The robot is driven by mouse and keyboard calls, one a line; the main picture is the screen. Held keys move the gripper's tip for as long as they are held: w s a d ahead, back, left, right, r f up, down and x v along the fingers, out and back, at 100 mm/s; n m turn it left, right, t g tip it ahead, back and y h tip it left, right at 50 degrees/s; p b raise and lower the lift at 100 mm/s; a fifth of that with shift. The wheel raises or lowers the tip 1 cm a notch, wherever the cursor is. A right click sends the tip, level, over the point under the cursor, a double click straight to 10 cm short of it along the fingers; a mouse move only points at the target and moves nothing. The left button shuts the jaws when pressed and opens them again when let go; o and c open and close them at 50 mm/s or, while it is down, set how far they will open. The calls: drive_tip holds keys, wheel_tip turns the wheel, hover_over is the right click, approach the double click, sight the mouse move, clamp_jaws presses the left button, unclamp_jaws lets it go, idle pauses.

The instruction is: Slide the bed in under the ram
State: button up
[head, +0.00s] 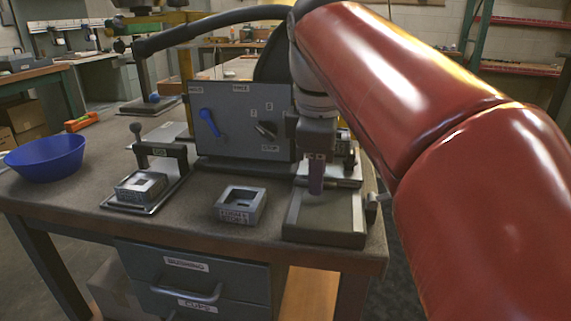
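What looks like the bed (345,212), a flat grey plate with raised dark edges, sits at the right front of the bench. A small knob (380,198) sticks out at its right side. My gripper (316,188) points straight down over the back part of this plate. Its narrow purplish tip is seen edge-on, so I cannot tell whether it is open or shut, or whether it touches the plate. Behind stands a grey panel (233,115) with a blue lever (210,122) and a dark knob (265,131). I cannot make out the ram; my arm covers that area.
A grey block with a square recess (240,205) stands left of the plate. A similar block (141,188) sits on a fixture with an upright handle (137,142). A blue bowl (47,158) is at the far left. Labelled drawers (195,280) are below.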

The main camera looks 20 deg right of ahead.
wheel_tip(320, 180, up, 8)
drive_tip(key=s+p, duration=0.1)
drive_tip(key=shift+a+f, duration=0.25)
drive_tip(key=shift+a, duration=0.1)
drive_tip(key=shift+s, duration=0.15)
